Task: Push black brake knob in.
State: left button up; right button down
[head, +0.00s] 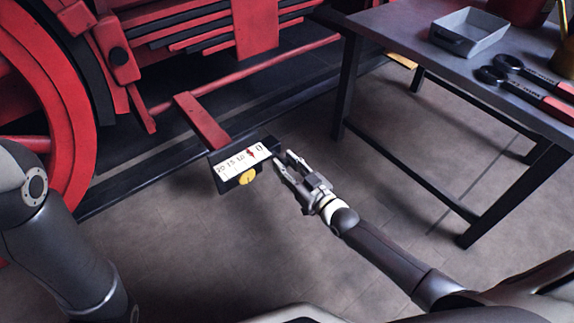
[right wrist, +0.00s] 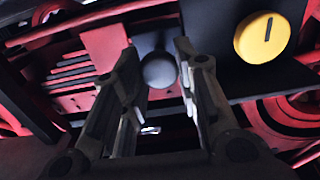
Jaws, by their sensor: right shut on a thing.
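A small dark control box (head: 229,187) with a white scale label (head: 243,161) hangs on a red bracket in the head view. A yellow knob (head: 247,177) is on its front, and it shows large in the right wrist view (right wrist: 262,40). The round black brake knob (right wrist: 158,70) sits between my fingertips in the right wrist view. In the head view I cannot make it out behind my fingers. My right gripper (head: 283,162) is at the right end of the box, its fingers (right wrist: 156,56) closed on either side of the black knob. My left gripper is out of view.
A red locomotive with a large wheel (head: 62,110) fills the back left. A dark workbench (head: 395,35) stands at the right, with a grey tray (head: 470,45) and red-handled tools (head: 525,90) on it. The floor around the box is clear.

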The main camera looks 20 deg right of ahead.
jog(key=shift+x, duration=1.4)
jog(key=shift+d, duration=0.1)
jog(key=c, duration=1.1)
grip_release()
jog(key=v, duration=1.2)
